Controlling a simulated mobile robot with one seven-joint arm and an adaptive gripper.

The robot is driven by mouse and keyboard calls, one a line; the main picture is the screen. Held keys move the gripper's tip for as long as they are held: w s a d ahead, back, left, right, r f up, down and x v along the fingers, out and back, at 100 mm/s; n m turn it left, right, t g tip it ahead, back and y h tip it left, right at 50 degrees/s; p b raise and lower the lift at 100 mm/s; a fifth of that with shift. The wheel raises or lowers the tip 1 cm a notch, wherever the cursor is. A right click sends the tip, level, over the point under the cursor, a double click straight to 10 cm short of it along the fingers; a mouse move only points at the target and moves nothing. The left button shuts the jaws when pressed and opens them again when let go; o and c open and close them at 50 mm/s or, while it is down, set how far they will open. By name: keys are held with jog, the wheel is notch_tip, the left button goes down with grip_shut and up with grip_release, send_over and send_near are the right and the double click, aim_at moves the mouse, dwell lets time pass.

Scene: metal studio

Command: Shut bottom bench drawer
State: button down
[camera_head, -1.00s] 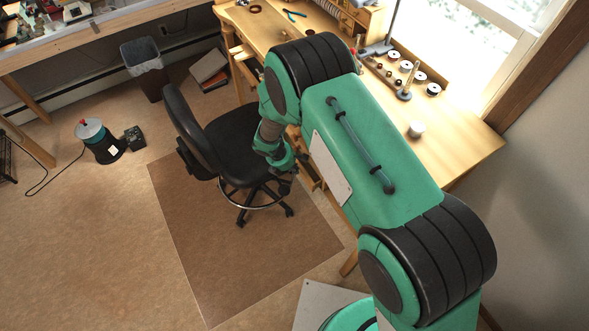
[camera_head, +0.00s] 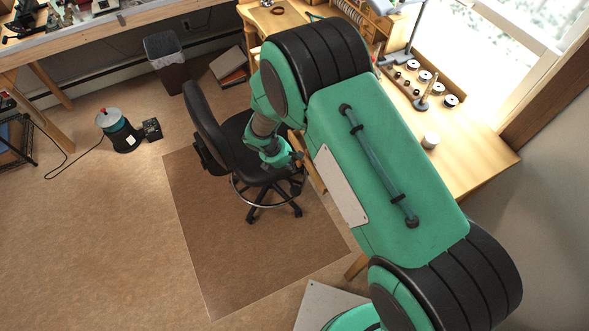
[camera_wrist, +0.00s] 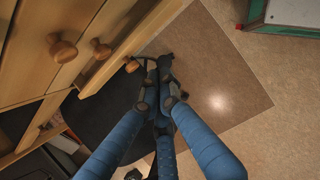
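The wooden bench (camera_head: 470,155) stands at the right in the head view, its drawers mostly hidden behind my arm. In the wrist view its drawer fronts fill the left side, with round wooden knobs. One drawer (camera_wrist: 112,60) stands out beyond the others, and its knob (camera_wrist: 131,65) is close to my fingertips. It looks like the lowest one, but I cannot be sure. My gripper (camera_wrist: 159,68) has blue fingers with their dark tips together, and nothing shows between them. The tips look just right of that knob; contact cannot be told. In the head view my gripper (camera_head: 283,158) is over the chair's seat side, partly hidden.
A black swivel chair (camera_head: 205,125) stands close against my gripper, on a brown floor mat (camera_head: 250,255). A bin (camera_head: 165,60) and a green-black canister (camera_head: 120,132) stand farther left. The floor at lower left is clear.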

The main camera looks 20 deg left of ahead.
jog(key=shift+s+a+r, duration=0.1)
jog(key=shift+r, duration=0.3)
jog(key=shift+s+d+b, duration=0.3)
jog(key=shift+s+b, duration=0.2)
jog(key=shift+b, duration=0.1)
jog(key=shift+s+d+b, duration=0.25)
jog(key=shift+s+b, duration=0.25)
jog(key=shift+b, duration=0.05)
jog(key=w+d+f+b, duration=0.3)
jog(key=w+d+f, duration=0.2)
jog(key=f, duration=0.4)
jog(key=shift+w+d, duration=0.25)
jog(key=shift+f, duration=0.1)
